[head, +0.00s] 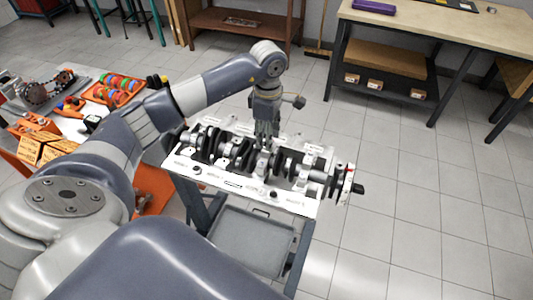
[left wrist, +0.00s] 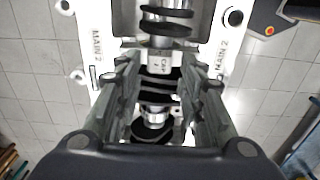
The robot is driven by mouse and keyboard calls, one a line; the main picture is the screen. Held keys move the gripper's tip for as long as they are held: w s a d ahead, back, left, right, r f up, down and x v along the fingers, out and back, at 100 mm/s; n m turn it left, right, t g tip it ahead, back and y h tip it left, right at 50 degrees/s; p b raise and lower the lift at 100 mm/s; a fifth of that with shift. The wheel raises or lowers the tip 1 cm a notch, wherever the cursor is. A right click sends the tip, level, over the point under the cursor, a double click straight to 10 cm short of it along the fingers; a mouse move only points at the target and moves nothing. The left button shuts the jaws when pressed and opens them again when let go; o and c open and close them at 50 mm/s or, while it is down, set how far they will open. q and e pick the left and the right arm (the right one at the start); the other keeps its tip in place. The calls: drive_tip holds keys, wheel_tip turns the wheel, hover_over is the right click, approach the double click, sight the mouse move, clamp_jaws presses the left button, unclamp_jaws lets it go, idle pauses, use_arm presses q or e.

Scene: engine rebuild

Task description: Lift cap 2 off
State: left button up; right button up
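The engine block (head: 290,200) with a crankshaft (head: 228,158) lies on a stand in the head view. In the left wrist view, a small grey bearing cap (left wrist: 160,63) with partly readable lettering sits across the crankshaft. "MAIN 2" is printed on the white block (left wrist: 97,45) on both sides of it, so I take it as cap 2. My left gripper (head: 266,140) points down over the middle of the crankshaft. In the left wrist view its fingers (left wrist: 165,75) are apart, one on each side of the cap, with gaps visible. My right gripper is not in view.
A cart at left holds a tray of coloured rings (head: 118,88), orange parts and a chain-like part (head: 45,88). A wooden-topped workbench (head: 440,30) stands at the back right. The tiled floor at right is clear.

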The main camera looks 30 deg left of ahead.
sight(267, 155)
use_arm(q)
wheel_tip(267, 155, down, 3)
drive_tip(key=shift+s+a+f+p, duration=0.1)
drive_tip(key=shift+a+f+p, duration=0.1)
drive_tip(key=shift+p, duration=0.75)
drive_tip(key=shift+f, duration=0.6)
drive_tip(key=c, duration=0.8)
clamp_jaws()
drive_tip(key=shift+r, duration=0.1)
